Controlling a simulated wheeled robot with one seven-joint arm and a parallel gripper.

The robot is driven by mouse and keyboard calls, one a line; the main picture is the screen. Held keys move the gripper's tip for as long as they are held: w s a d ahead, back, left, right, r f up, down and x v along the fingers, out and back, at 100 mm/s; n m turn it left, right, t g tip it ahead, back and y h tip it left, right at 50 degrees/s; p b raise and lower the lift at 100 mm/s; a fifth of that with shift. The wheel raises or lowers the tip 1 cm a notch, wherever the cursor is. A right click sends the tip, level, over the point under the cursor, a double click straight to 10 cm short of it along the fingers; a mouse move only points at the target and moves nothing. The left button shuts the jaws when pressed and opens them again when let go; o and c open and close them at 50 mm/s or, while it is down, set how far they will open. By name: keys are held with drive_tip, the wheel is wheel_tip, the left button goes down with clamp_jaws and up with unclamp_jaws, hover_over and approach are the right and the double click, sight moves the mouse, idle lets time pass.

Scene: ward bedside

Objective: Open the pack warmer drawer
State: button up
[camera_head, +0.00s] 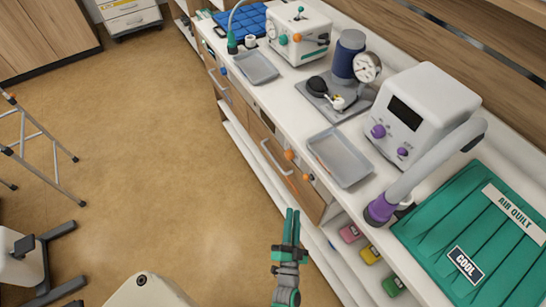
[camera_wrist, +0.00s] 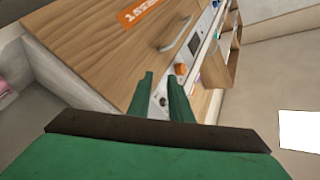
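Wooden drawer fronts run along the counter's side. The nearer front (camera_head: 262,140) has a pale bar handle (camera_head: 274,158) and appears closed. This handle also seems to show in the wrist view (camera_wrist: 178,34), on a wooden front (camera_wrist: 95,45) with an orange label (camera_wrist: 138,12) that I cannot read. A farther front carries another handle (camera_head: 219,84). I cannot tell by label which is the pack warmer. My gripper (camera_head: 293,213) is below and right of the nearer handle, apart from it. Its green fingers (camera_wrist: 162,80) are parted, with nothing between them.
A grey tray (camera_head: 340,157), a white machine with a hose (camera_head: 432,98) and a green quilt (camera_head: 480,235) lie on the counter. Open shelves (camera_head: 340,222) hold coloured packs.

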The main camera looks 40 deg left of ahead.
sight(272, 157)
drive_tip(key=w+a+g+y, duration=0.1)
drive_tip(key=w+a+y, duration=0.1)
drive_tip(key=w+a, duration=0.3)
drive_tip(key=w+a+g+y, duration=0.1)
drive_tip(key=w+a, duration=0.4)
drive_tip(key=a, duration=0.3)
drive_tip(key=w+a+r+g+y, duration=0.1)
drive_tip(key=w+a+y, duration=0.1)
drive_tip(key=w+a, duration=0.3)
drive_tip(key=shift+w+a+g+y, duration=0.15)
drive_tip(key=shift+a+g, duration=0.05)
drive_tip(key=shift+a, duration=0.35)
drive_tip(key=shift+w+a+g+y, duration=0.1)
drive_tip(key=shift+a+g+y, duration=0.1)
drive_tip(key=shift+a, duration=0.35)
drive_tip(key=shift+w, duration=0.25)
drive_tip(key=shift+s, duration=0.15)
clamp_jaws()
